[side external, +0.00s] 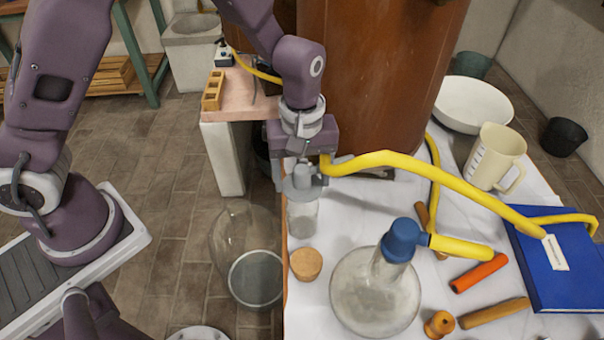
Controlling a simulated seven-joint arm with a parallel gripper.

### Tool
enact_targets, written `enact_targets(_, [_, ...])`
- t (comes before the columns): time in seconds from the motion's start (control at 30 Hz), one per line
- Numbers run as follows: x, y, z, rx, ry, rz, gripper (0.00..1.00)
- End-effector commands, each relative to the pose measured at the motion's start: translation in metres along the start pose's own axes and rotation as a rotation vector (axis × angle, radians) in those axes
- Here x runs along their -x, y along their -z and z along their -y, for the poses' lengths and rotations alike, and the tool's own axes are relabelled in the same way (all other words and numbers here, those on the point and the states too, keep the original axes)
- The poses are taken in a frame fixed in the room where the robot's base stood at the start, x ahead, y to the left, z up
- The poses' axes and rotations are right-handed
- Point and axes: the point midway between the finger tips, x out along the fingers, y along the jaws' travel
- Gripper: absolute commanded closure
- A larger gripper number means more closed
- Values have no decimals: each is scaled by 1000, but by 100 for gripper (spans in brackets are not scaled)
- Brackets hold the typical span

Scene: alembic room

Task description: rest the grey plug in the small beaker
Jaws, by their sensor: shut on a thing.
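My gripper (301,176) points down at the left edge of the white-topped table. It is shut on the grey plug (304,183), which it holds upright. A yellow hose (420,167) runs right from beside the plug; its joint with the plug is partly hidden by the gripper. The small beaker (302,219), clear glass, stands on the table directly under the plug. The plug's lower end is at the beaker's mouth in this view; I cannot tell whether it touches the rim or is just above it.
An orange stick (478,273), a blue book (562,262), a jug (494,157) and a white bowl (473,104) lie farther right. A brown vessel (372,75) rises behind.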

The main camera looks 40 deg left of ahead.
Motion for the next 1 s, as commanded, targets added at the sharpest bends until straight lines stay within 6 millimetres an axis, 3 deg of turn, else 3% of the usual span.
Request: enact_targets(1.0, [-12, 0, 0, -1, 0, 0, 70])
